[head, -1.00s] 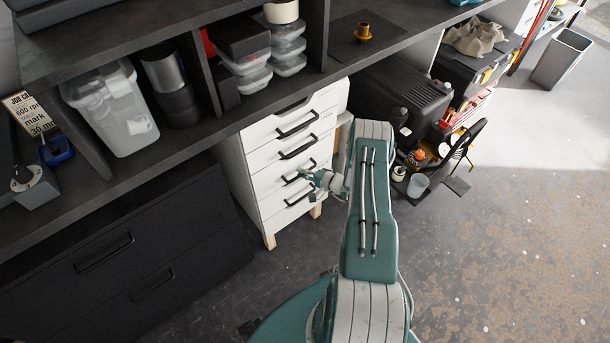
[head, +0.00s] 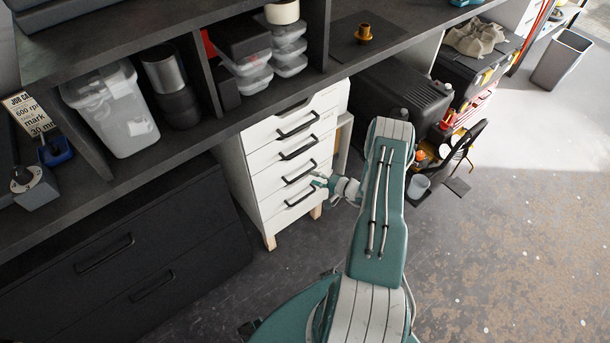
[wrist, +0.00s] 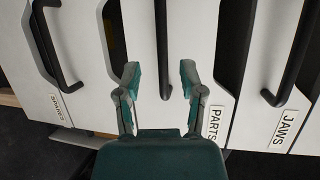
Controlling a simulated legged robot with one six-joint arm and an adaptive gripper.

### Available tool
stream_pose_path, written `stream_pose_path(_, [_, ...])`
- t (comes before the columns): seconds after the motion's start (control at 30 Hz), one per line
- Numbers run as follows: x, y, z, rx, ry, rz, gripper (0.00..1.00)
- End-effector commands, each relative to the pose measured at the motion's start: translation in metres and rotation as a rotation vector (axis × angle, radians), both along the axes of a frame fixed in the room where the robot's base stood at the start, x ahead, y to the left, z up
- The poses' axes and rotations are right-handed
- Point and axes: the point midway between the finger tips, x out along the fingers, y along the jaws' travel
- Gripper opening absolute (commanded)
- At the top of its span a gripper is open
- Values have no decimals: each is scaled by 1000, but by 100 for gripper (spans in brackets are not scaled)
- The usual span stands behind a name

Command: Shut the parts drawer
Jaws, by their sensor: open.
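The white drawer unit (head: 262,190) stands under the bench in the head view, its several fronts with black handles facing right. In the wrist view the parts drawer (wrist: 190,75) has a PARTS label (wrist: 214,122) and a black handle (wrist: 163,45). My gripper (wrist: 160,78) is open and empty, its fingers on either side of that handle's end in the picture. I cannot tell whether they touch it. In the head view my gripper (head: 317,179) is close to the lower fronts. How far the parts drawer stands out is hard to tell; dark gaps show beside its front.
Drawers labelled SPARES (wrist: 57,104) and JAWS (wrist: 284,127) flank the parts drawer in the wrist view. A dark cabinet (head: 130,260) stands left of the unit. A black case (head: 405,95) and a cup (head: 418,187) are to the right. The floor (head: 500,260) at the right is open.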

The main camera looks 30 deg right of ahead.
Motion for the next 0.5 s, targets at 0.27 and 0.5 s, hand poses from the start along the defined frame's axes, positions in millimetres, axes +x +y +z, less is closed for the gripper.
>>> stream_pose_path(0.27, [-45,-24,8,1,2,-2,51])
stream_pose_path(0.5, [-56,-28,11,-1,2,1,51])
